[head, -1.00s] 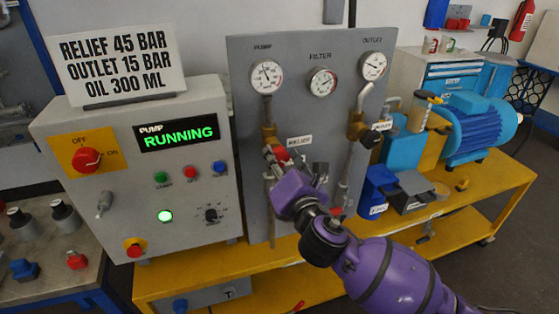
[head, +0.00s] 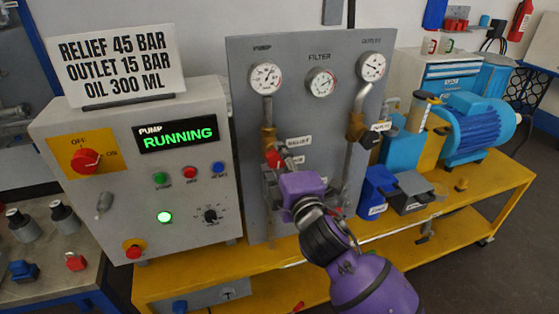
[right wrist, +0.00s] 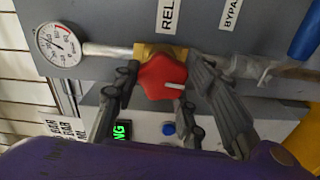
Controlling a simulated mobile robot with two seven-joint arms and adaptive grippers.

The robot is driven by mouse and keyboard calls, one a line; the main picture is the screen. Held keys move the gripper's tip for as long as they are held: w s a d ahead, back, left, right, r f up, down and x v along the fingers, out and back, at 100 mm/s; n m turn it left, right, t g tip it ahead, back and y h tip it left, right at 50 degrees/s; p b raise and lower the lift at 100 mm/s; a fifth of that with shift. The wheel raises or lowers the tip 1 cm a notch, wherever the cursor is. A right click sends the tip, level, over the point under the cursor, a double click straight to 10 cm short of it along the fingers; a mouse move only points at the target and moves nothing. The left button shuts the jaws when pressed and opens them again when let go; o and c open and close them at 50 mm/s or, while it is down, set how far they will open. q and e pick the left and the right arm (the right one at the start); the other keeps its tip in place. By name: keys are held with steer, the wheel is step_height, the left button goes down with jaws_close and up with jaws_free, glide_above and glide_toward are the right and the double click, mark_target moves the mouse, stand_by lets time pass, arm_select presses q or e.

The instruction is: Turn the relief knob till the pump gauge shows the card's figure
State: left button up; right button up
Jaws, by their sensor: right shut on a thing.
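The red relief knob (head: 272,158) sits on the brass valve under the pump gauge (head: 265,78). In the right wrist view the knob (right wrist: 163,77) is a lobed red cap with a white mark pointing right. My right gripper (head: 277,167) is shut on it, its grey fingers (right wrist: 162,80) on either side. The pump gauge needle points to the upper right in the head view; its figures are too small to read. The gauge (right wrist: 54,43) also shows in the right wrist view. The card (head: 122,65) reads RELIEF 45 BAR, OUTLET 15 BAR, OIL 300 ML. My left gripper is out of view.
The filter gauge (head: 321,82) and outlet gauge (head: 371,67) share the grey panel (head: 300,112). The brass outlet valve (head: 355,127) is to the right. The control box (head: 190,105) at left reads PUMP RUNNING. A blue motor (head: 470,125) stands on the yellow bench (head: 480,192).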

steer(key=shift+r+m, duration=0.2)
steer(key=shift+m, duration=0.75)
steer(key=shift+r+m, duration=0.2)
steer(key=shift+m, duration=0.75)
steer(key=shift+d, duration=0.1)
steer(key=o, duration=1.1)
steer(key=shift+c, duration=0.2)
steer(key=shift+f, duration=0.1)
steer(key=shift+f, duration=0.1)
steer(key=v, duration=1.2)
